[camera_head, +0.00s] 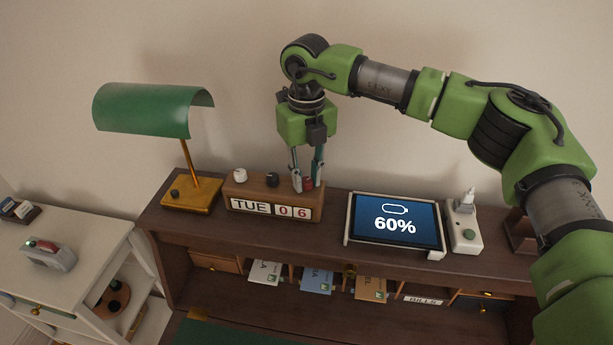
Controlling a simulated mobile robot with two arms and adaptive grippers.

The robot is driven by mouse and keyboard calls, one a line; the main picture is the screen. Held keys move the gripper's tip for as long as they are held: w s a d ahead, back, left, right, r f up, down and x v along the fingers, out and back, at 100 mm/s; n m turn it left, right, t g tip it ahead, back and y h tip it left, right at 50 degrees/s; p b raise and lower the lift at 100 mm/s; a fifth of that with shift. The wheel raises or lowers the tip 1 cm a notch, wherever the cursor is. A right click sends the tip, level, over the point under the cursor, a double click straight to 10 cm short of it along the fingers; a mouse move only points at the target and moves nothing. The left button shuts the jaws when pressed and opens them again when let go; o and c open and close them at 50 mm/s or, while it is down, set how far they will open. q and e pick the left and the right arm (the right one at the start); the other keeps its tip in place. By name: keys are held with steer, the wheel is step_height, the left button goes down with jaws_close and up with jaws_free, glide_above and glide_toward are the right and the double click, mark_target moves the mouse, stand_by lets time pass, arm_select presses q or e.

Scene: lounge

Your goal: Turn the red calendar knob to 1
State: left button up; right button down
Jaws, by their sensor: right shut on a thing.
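The wooden calendar (233,191) stands on the desk's upper shelf, and its front reads TUE 0 6. On its top are a white knob (240,175) at left, a black knob (272,179) in the middle and the red knob (308,184) at right. My right gripper (302,184) points down from above and is shut on the red knob, with a finger on each side. The fingers hide part of the knob. My left gripper is not in view.
A green desk lamp (155,110) stands left of the calendar. A tablet (396,222) showing 60% and a white power outlet box (464,229) stand at right. Envelopes (317,280) sit in slots below. A white cabinet (85,255) is at far left.

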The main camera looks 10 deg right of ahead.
steer(key=n+b, duration=0.2)
steer(key=shift+f+n, duration=0.15)
steer(key=shift+n, duration=0.15)
steer(key=n+b, duration=0.2)
steer(key=shift+n, duration=0.4)
steer(key=n+b, duration=0.1)
steer(key=n, duration=0.2)
steer(key=shift+n+b, duration=0.3)
steer(key=n, duration=0.3)
steer(key=shift+r+n+b, duration=0.2)
steer(key=shift+n+b, duration=0.1)
steer(key=shift+b, duration=0.05)
steer(key=n, duration=0.3)
steer(key=shift+w+n, duration=0.1)
steer(key=shift+n, duration=0.2)
steer(key=n, duration=0.4)
steer(key=shift+r+n, duration=0.1)
steer(key=shift+n, duration=0.2)
steer(key=n, duration=0.4)
steer(key=shift+n, duration=2.2)
steer(key=shift+w, duration=0.1)
